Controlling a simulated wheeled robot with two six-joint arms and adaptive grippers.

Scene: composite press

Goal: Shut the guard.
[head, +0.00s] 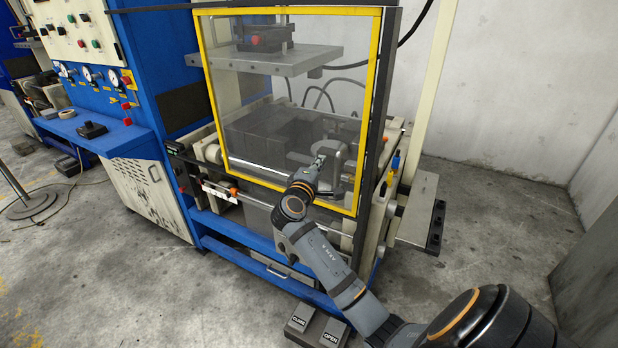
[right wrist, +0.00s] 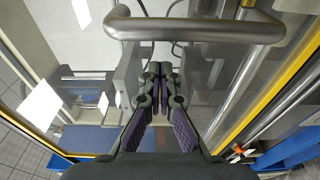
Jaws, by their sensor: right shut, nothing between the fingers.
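The guard is a clear panel in a yellow frame (head: 375,75) across the front of the press. Its lower edge hangs near the press's front beam; I cannot tell whether it is fully down. A grey bar handle (head: 341,160) shows at the lower right of the panel, and large across the top of the right wrist view (right wrist: 195,29). My right gripper (head: 319,161) is in front of the panel beside the handle. In the right wrist view its fingers (right wrist: 158,70) are shut and empty, pointing toward the panel below the bar, not around it. My left gripper is out of view.
A blue control cabinet (head: 142,60) with gauges and buttons stands left of the press. Inside, a grey platen (head: 265,62) hangs behind the panel. Floor to the right is clear.

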